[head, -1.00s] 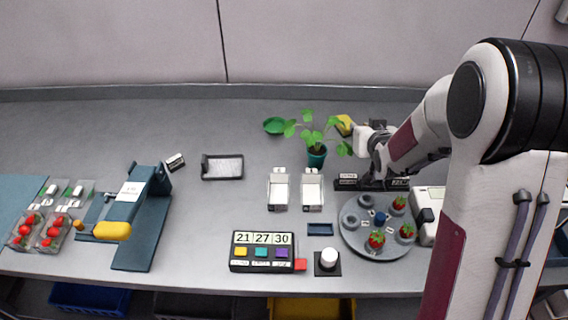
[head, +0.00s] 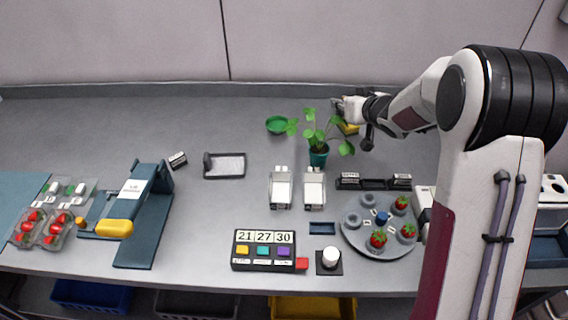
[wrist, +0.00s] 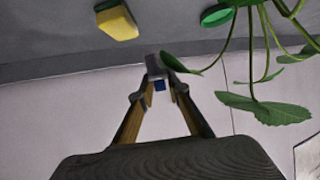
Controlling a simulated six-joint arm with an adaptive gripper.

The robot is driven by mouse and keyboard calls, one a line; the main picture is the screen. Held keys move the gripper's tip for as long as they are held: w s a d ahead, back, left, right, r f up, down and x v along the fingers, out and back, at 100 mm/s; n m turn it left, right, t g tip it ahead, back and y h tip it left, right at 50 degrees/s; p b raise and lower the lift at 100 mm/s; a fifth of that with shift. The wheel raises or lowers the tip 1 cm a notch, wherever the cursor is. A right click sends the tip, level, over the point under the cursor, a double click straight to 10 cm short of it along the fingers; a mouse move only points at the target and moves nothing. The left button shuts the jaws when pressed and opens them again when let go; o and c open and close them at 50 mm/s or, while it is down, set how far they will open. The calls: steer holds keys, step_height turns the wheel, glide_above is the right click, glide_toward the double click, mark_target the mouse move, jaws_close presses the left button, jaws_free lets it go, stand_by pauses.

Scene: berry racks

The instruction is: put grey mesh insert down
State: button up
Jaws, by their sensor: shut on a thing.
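My gripper (head: 341,106) is beyond the potted plant, near the back of the bench. In the wrist view, its two fingers (wrist: 160,78) come together on a small grey piece, which I take as the grey mesh insert (wrist: 154,66). A small blue patch shows between the fingers just below it. The mesh itself is too small to make out. In the head view the held piece is tiny and hard to tell from the fingertips. It appears held in the air, apart from the bench.
The potted plant (head: 318,156) stands close in front of the gripper, its leaves reaching near it. A yellow sponge (wrist: 117,22) and a green dish (head: 277,125) lie nearby. A dark-framed tray (head: 207,165), a black rack (head: 374,184) and a round grey tray (head: 353,234) occupy the bench. The back left is clear.

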steer(key=a+r+n+g+y, duration=0.3)
steer(key=a+n+g+y, duration=0.5)
steer(key=a, duration=0.6)
steer(key=s+a+f+n+g, duration=0.1)
steer(key=s+f+n+g, duration=0.1)
steer(key=s+n, duration=0.4)
steer(key=s+g, duration=0.1)
steer(key=s, duration=0.2)
steer(key=shift+s+a+f+n+g, duration=0.3)
steer(key=shift+s+f+g, duration=0.05)
steer(key=shift+s+g, duration=0.05)
steer(key=shift+f, duration=0.1)
steer(key=shift+f, duration=3.05)
steer(key=shift+f, duration=0.1)
